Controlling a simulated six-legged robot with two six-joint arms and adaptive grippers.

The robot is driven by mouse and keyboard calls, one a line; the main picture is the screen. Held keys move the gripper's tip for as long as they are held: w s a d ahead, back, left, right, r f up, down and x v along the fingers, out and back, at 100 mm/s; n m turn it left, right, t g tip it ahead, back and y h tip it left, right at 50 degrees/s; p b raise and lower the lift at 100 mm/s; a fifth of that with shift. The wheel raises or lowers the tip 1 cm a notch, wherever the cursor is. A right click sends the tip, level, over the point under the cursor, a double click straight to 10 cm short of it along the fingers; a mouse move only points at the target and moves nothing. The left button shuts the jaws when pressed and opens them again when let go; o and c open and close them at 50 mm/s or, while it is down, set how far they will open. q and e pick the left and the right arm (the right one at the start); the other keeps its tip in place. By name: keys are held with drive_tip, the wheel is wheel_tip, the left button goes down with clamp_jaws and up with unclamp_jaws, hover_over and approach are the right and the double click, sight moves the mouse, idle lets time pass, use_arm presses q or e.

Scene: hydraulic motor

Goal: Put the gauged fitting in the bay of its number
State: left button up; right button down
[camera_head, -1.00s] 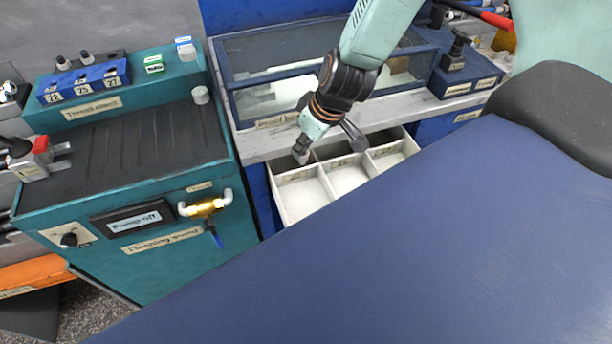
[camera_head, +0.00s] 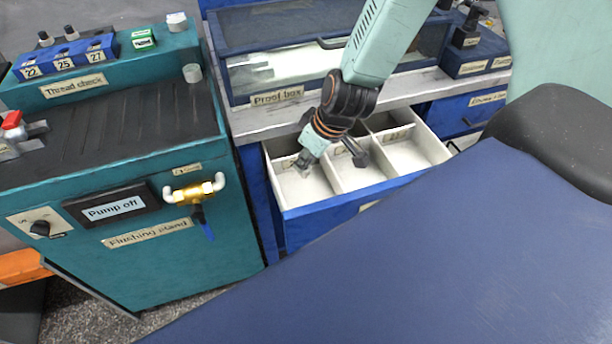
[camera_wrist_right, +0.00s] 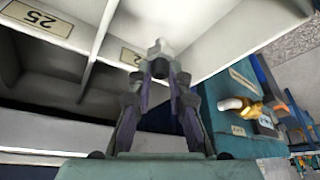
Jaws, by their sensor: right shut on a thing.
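My right gripper (camera_head: 304,162) reaches down over the left bay of the open drawer (camera_head: 288,212). It is shut on a small grey fitting, which shows between the fingertips in the right wrist view (camera_wrist_right: 158,50). The fitting is above the pale bay floor, with a gap I cannot measure. The drawer has several white bays with tan label plates. In the right wrist view a neighbouring bay's plate (camera_wrist_right: 38,18) reads 25. The plate (camera_wrist_right: 131,57) beside the fitting is too cut off to read surely. My left gripper is not in view.
The teal flushing stand (camera_head: 150,235), with a brass valve (camera_head: 195,191), stands close left of the drawer. The thread-check block (camera_head: 64,60) marked 22, 25, 27 sits on it. A glazed proof box (camera_head: 277,97) stands behind the drawer. The middle and right bays look empty.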

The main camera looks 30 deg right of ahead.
sight(306, 168)
drive_tip(key=shift+a+f, duration=0.2)
drive_tip(key=shift+a, duration=0.05)
drive_tip(key=shift+f+b, duration=0.35)
drive_tip(key=shift+b, duration=0.2)
wheel_tip(306, 168, down, 3)
drive_tip(key=shift+w+d+b, duration=0.1)
drive_tip(key=shift+b, duration=1.1)
drive_tip(key=shift+r, duration=0.1)
